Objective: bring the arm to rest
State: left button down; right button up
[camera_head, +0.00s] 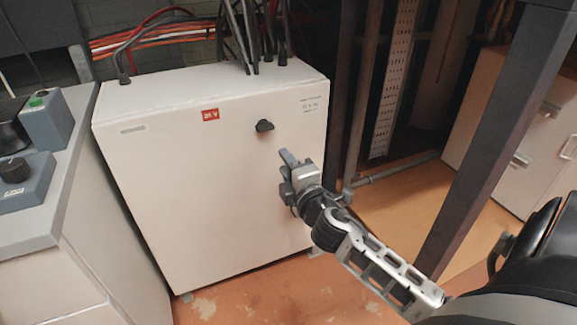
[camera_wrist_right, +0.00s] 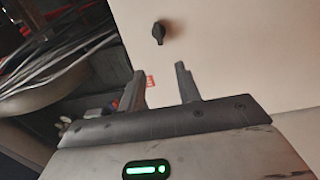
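My right gripper (camera_head: 287,160) is in front of the white cabinet (camera_head: 190,200), below and to the right of the cabinet's black knob (camera_head: 264,126). In the right wrist view the two fingers (camera_wrist_right: 160,88) stand apart with nothing between them. The knob (camera_wrist_right: 158,33) shows beyond the fingertips there, with a clear space between. My right arm (camera_head: 375,265) reaches in from the lower right of the head view. My left gripper does not show in either view.
A grey counter (camera_head: 60,225) with blue-grey control boxes (camera_head: 45,120) stands at the left. A dark metal post (camera_head: 490,140) rises to the right of my right arm. Cables (camera_head: 240,35) rise from the cabinet's top. Orange floor (camera_head: 400,205) lies open behind the post.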

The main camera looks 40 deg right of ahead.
jog(key=shift+s, duration=0.4)
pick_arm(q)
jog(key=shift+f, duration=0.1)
pick_arm(e)
jog(key=shift+a, duration=0.1)
